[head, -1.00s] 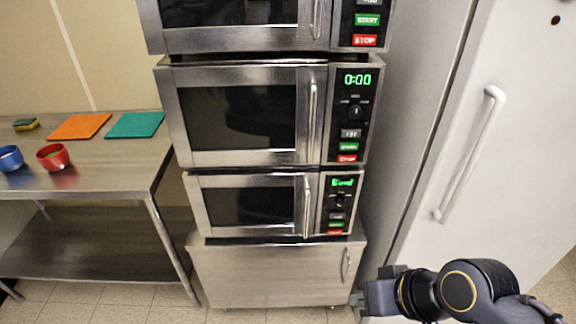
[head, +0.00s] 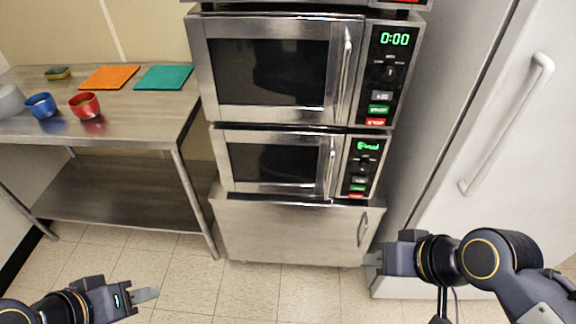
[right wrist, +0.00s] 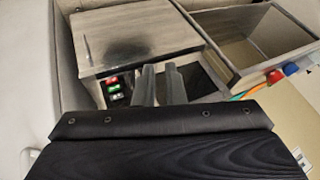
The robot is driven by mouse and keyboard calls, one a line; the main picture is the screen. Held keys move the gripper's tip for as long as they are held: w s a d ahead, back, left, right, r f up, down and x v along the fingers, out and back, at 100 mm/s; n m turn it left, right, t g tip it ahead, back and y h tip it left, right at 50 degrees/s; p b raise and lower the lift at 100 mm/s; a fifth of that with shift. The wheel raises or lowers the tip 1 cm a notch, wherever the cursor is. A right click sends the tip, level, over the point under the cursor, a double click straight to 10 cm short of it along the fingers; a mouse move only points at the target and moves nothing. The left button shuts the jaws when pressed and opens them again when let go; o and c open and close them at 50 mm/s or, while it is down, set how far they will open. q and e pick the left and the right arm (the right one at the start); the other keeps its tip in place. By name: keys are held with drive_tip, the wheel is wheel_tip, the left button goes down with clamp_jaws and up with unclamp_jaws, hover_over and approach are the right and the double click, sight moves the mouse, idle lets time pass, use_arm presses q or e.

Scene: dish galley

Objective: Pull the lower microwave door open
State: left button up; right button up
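The lower microwave (head: 272,163) sits on a steel cabinet, below another microwave. Its door is shut, with a dark window and an upright bar handle (head: 331,168) on the right, beside the control panel (head: 361,165). In the head view my right gripper (head: 373,259) is in front of the cabinet's right edge, lower than the handle and right of it, holding nothing. In the right wrist view its two fingers (right wrist: 161,84) are parallel with a narrow gap. My left gripper (head: 145,294) is low at the left, away from the microwaves; its finger gap is not clear.
The upper microwave (head: 275,70) is shut. The steel cabinet (head: 285,232) has a small handle (head: 363,229). A white door with a long handle (head: 508,125) stands at the right. A steel table (head: 60,127) at the left holds bowls and mats. The floor in front is clear.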

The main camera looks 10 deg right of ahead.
drive_tip(key=o, duration=0.4)
drive_tip(key=shift+t, duration=0.7)
drive_tip(key=w+f+b, duration=0.3)
drive_tip(key=w+b, duration=0.1)
drive_tip(key=shift+f, duration=0.2)
drive_tip(key=n+t+h+b, duration=0.1)
drive_tip(key=t+h+b, duration=0.3)
drive_tip(key=t+b, duration=1.3)
approach(330, 174)
wheel_tip(330, 174, up, 5)
drive_tip(key=w+g+b, duration=0.2)
drive_tip(key=g+b, duration=0.4)
drive_tip(key=w, duration=0.3)
drive_tip(key=w+b, duration=0.1)
drive_tip(key=w, duration=0.3)
drive_tip(key=shift+w+d+r, duration=0.15)
drive_tip(key=shift+w+r, duration=0.05)
clamp_jaws()
